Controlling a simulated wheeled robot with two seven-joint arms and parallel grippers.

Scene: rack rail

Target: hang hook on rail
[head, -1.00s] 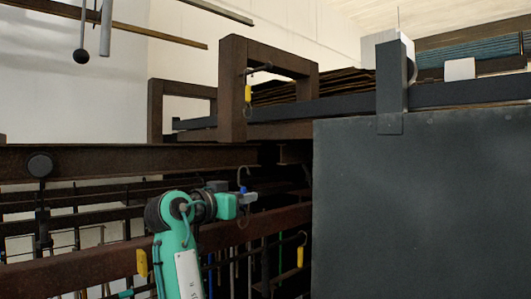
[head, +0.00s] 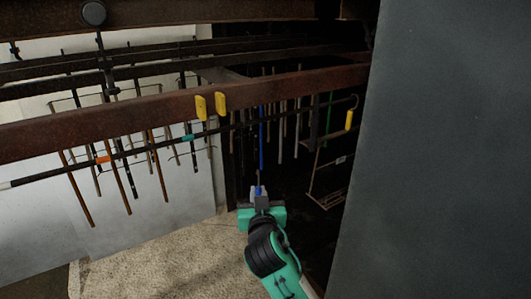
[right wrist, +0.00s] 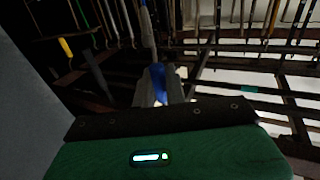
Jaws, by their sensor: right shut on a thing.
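My right gripper (head: 261,198) is shut on a hook with a blue grip (head: 258,189). A thin stem rises above the fingers, and its curved tip is hard to make out against the dark background. In the right wrist view the blue grip (right wrist: 158,84) sits between the fingertips. A thin dark rail (head: 140,150) with orange and green bands runs across the head view, above and beyond the gripper in the picture. Contact between the held hook and a rail cannot be seen. My left gripper is not in view.
A thick rusty beam (head: 130,117) crosses above the thin rail, with two yellow-gripped hooks (head: 221,104) at it. Another yellow-gripped hook (head: 348,120) hangs at the right. Several rods hang behind. A large dark grey panel (head: 450,170) blocks the right. Speckled floor (head: 170,265) lies below.

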